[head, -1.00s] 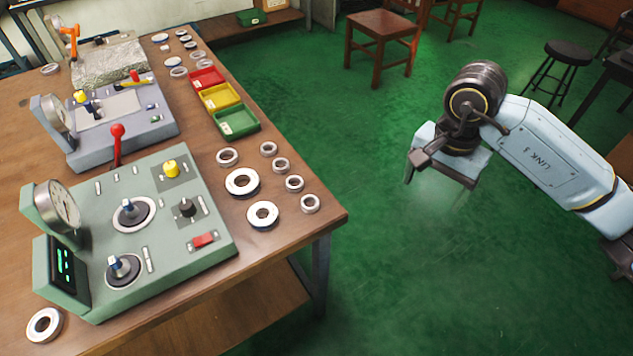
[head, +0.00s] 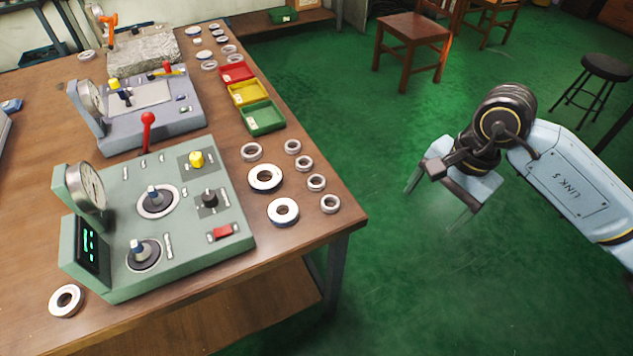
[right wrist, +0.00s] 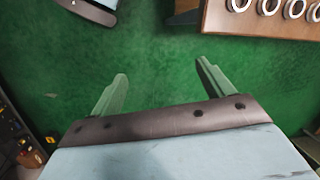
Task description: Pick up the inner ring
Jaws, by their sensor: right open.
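Several small metal rings lie flat on the table's right edge, among them a back one (head: 292,146), a middle one (head: 316,182) and a front one (head: 330,203). Larger rings with white faces lie beside them (head: 265,178) (head: 283,211). I cannot tell which one is the inner ring. My right gripper (head: 437,200) is open and empty, over the green floor to the right of the table and apart from every ring. Its two spread fingers also show in the right wrist view (right wrist: 162,72), with rings at the upper right (right wrist: 268,6). My left gripper is out of view.
A green gauge device (head: 190,235) stands left of the rings, with a grey one (head: 150,120) behind it. Red (head: 237,72), yellow (head: 248,92) and green (head: 264,117) trays line the table edge. A chair (head: 412,45) and stool (head: 606,68) stand beyond open floor.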

